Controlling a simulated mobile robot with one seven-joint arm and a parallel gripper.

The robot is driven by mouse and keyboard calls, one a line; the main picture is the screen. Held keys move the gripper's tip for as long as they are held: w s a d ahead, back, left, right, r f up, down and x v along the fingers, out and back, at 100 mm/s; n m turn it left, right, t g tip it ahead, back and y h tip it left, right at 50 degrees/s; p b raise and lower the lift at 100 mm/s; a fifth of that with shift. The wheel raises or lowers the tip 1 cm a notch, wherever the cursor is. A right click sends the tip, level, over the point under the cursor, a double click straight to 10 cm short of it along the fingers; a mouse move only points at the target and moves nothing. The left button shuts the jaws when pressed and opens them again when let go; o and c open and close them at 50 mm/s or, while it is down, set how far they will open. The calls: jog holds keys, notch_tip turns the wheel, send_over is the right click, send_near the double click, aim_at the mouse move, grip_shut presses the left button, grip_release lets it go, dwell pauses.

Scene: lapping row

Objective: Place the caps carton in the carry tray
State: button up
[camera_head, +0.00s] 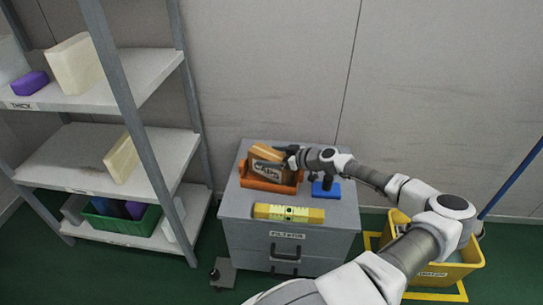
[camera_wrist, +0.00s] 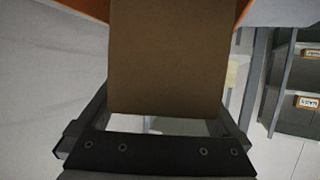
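The caps carton (camera_head: 268,172) is a brown box with a light top and a dark label on its front. It stands slightly tilted at the orange carry tray (camera_head: 268,186) on top of the grey cabinet. Its lower edge is behind the tray's front wall, so I cannot tell whether it rests on the tray floor. My gripper (camera_head: 289,158) reaches it from the right. In the wrist view the carton's plain brown face (camera_wrist: 168,58) fills the space between my fingers (camera_wrist: 165,95), which touch its sides. Orange tray edges (camera_wrist: 78,8) show behind it.
On the grey cabinet (camera_head: 285,212), a yellow level-like bar (camera_head: 288,213) lies in front of the tray, and a blue object (camera_head: 326,189) lies right. Shelves (camera_head: 105,95) with boxes stand left. A yellow bin (camera_head: 440,268) stands on the floor at right.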

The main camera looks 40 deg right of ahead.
jog(key=shift+r, duration=0.2)
jog(key=p+v, duration=0.3)
jog(key=v, duration=0.9)
